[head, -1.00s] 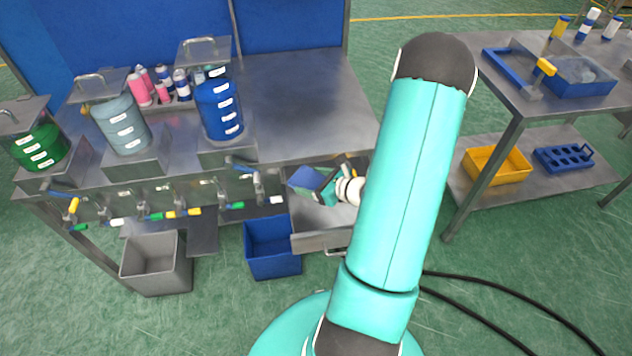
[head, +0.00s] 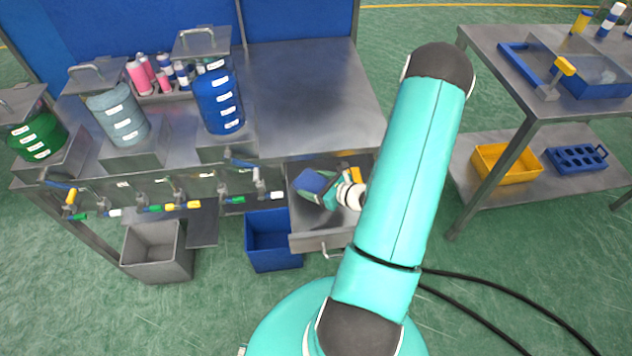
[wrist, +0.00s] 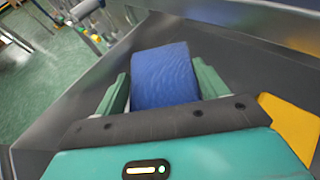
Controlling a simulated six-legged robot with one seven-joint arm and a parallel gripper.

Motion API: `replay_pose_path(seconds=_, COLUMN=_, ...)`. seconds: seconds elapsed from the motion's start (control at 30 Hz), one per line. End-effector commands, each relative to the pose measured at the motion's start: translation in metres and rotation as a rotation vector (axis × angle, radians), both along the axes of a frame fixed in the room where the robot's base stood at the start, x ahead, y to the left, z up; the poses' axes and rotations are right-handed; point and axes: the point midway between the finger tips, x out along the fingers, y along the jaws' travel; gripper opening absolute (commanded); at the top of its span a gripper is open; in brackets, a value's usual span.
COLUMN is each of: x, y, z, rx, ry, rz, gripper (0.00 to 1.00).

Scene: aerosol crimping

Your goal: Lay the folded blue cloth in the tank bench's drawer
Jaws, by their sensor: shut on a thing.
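The folded blue cloth (wrist: 165,75) is between my gripper's fingers in the wrist view. It also shows in the head view (head: 311,181), at the left side of the open drawer. My gripper (head: 325,192) is shut on the cloth. In the wrist view, the two green fingers (wrist: 165,88) flank it. The tank bench's drawer (head: 318,240) is pulled out below the bench top, and its grey walls surround the cloth in the wrist view. I cannot tell whether the cloth touches the drawer floor. My arm hides the drawer's right part in the head view.
A yellow item (wrist: 292,125) lies in the drawer right of my gripper. A blue bin (head: 270,245) and a grey bin (head: 157,252) stand on the floor left of the drawer. Valves line the bench front. A second table (head: 560,120) stands at the right.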

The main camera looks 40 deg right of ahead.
Motion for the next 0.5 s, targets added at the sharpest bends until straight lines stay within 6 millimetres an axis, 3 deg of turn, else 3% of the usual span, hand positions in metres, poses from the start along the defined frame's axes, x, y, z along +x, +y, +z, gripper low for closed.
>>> replay_pose_path(seconds=0.5, x=0.0008, y=-0.0002, z=-0.0094, rx=0.001, ry=-0.001, rz=0.001, gripper=0.5)
